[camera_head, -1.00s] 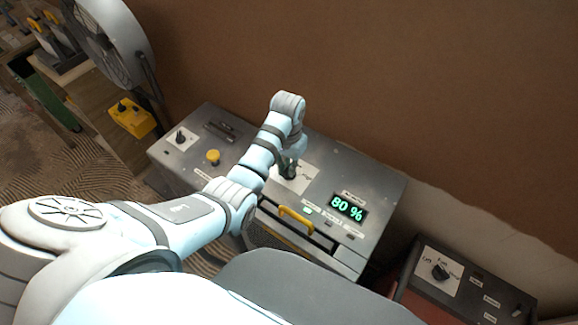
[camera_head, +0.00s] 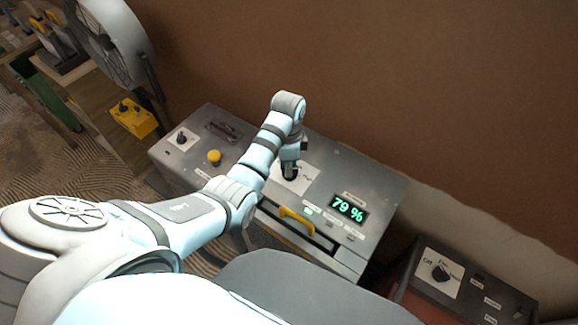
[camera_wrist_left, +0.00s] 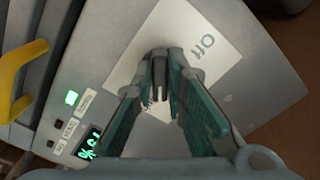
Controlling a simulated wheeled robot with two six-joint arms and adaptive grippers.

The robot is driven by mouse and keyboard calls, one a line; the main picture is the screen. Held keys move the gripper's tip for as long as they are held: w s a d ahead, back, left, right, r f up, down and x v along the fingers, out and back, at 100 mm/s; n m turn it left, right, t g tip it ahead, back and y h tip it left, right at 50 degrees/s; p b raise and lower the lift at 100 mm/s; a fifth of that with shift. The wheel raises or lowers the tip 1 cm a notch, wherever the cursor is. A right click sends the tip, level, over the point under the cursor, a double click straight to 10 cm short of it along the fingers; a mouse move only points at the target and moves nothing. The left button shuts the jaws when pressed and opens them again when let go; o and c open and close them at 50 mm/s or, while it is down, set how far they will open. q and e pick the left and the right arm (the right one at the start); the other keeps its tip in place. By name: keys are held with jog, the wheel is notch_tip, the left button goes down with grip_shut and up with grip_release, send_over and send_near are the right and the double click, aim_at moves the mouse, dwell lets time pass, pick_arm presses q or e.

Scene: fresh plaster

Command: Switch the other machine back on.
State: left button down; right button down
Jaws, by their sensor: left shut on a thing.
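A grey machine (camera_head: 377,190) stands against the wall, with a green display (camera_head: 348,209) reading 79 %. My left gripper (camera_head: 290,172) points down at the white dial plate (camera_head: 305,182) on its top. In the left wrist view, the left gripper (camera_wrist_left: 160,88) is shut on a dark knob (camera_wrist_left: 159,70) in the middle of that plate. The word "Off" shows on the plate; the other markings are hidden by the fingers. A second, dark machine (camera_head: 462,290) at the lower right has a black knob (camera_head: 440,272) on a white plate marked "Off". My right gripper is not in view.
The grey machine also carries a yellow button (camera_head: 214,157), a small black knob (camera_head: 182,140) and a yellow handle (camera_head: 297,220). A fan (camera_head: 108,45) and a yellow box (camera_head: 132,118) stand at the left. The brown wall (camera_head: 400,80) rises close behind.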

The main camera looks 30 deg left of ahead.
pick_arm(q)
jog(key=shift+w+m, duration=0.1)
jog(key=shift+m, duration=0.6)
jog(key=shift+r, duration=0.1)
jog(key=c, duration=1.6)
grip_release()
